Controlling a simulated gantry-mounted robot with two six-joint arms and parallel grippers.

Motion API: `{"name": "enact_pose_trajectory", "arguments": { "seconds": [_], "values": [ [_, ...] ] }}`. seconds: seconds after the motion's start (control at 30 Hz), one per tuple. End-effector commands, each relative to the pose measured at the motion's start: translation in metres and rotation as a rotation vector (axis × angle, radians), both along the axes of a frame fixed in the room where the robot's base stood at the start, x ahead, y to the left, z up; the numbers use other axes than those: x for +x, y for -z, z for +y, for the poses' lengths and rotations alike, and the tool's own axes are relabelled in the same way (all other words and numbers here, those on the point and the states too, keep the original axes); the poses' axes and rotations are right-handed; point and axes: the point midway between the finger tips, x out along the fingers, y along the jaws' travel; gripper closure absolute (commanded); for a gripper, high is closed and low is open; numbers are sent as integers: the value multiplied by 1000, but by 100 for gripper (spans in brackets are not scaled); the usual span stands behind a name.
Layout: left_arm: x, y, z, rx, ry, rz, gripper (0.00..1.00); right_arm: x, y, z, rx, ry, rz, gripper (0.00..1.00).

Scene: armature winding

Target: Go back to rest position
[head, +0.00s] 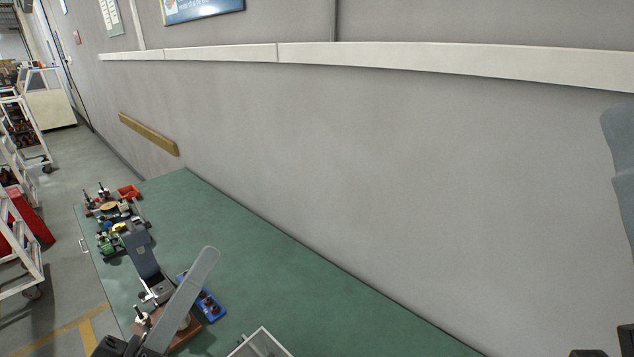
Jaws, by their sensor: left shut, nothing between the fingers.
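My left arm's grey link rises from the bottom edge, with its rounded end over the green table. My left gripper (118,346) shows as dark parts at the bottom edge, partly cut off by the frame. It is shut and holds nothing. A wooden-based stand with a dark upright plate (141,254) is partly hidden behind my left arm. A blue tray (212,309) with small dark parts lies just right of it. Part of my right arm shows at the right edge, but its gripper cannot be made out.
The green table (270,275) is mostly clear along the grey wall. Small tools and parts (113,222) crowd its far left end, with a red bin (129,191) there. A grey tray (259,346) is cut off at the bottom edge. White-framed racks stand left, across the floor.

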Motion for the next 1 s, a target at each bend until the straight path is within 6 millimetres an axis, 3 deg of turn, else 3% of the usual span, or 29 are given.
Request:
{"name": "enact_pose_trajectory", "arguments": {
  "seconds": [0.03, 0.1, 0.23, 0.3, 0.4, 0.43, 0.67, 0.8, 0.9, 1.0],
  "values": [
    [-9, -36, -6, 56, -53, -98, 100, 0, 0, 0, 0, 0, 0, 50],
    [-21, -77, -8, 130, -158, -217, 100, 0, 0, 0, 0, 0, 0, 50],
    [-51, -144, 5, 250, -427, -408, 100, 0, 0, 0, 0, 0, 0, 50],
    [-62, -163, 27, 330, -637, -456, 100, 0, 0, 0, 0, 0, 0, 50],
    [-55, -159, 53, 513, -893, -422, 100, 0, -4, 0, 0, 0, 1, 50],
    [-55, -186, 52, 502, -881, -424, 100, 1, -29, 0, 0, 0, 3, 50],
    [-54, -273, 51, 498, -873, -421, 100, 0, -119, 0, 0, 0, -1, 50],
    [-54, -336, 51, 498, -872, -421, 100, 0, -182, 0, 0, 0, -1, 50],
    [-54, -368, 51, 497, -871, -420, 100, 0, -214, 0, 0, 0, -1, 50],
    [-54, -383, 51, 497, -871, -420, 100, 0, -229, 0, 0, 0, 0, 50]
  ]
}}
